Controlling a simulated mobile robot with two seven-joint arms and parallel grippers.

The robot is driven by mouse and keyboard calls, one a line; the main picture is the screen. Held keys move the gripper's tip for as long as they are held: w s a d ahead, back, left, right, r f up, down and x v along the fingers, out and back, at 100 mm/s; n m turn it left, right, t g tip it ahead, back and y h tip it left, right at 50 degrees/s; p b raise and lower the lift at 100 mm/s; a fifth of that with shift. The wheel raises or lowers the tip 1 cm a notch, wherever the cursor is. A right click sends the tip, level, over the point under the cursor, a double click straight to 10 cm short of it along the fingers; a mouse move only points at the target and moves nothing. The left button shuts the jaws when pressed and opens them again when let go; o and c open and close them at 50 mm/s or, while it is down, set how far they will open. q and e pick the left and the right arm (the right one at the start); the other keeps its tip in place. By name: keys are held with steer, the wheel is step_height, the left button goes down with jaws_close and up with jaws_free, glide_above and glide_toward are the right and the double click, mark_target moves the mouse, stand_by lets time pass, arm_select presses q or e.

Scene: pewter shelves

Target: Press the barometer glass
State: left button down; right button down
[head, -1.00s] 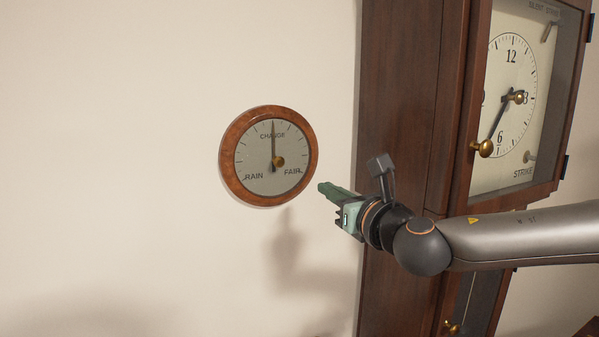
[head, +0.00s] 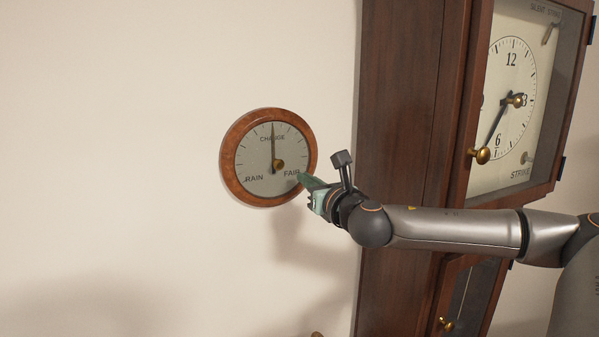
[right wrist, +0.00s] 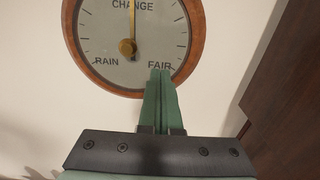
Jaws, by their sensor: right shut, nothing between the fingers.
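The round barometer (head: 228,176) hangs on the pale wall, with a reddish-brown wooden rim. Its grey dial glass (head: 257,155) reads RAIN, CHANGE and FAIR. The needle points up at CHANGE, and a brass knob (head: 278,164) sits near the middle. My right gripper (head: 304,180) is shut and empty, its green fingertips overlapping the dial's lower right edge by FAIR. In the right wrist view the shut fingers (right wrist: 160,75) point at the glass (right wrist: 105,38) just under FAIR. I cannot tell whether they touch it. My left gripper is not in view.
A tall dark wooden clock case (head: 400,130) stands to the right of the barometer, behind my right arm. Its clock face (head: 512,75) and brass door knob (head: 481,155) show. The wall left of and below the barometer is clear.

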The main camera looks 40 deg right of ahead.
mark_target(293, 170)
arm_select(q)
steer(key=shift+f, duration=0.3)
arm_select(e)
steer(key=shift+x, duration=1.85)
arm_select(q)
steer(key=shift+b, duration=0.35)
arm_select(e)
steer(key=shift+w, duration=0.1)
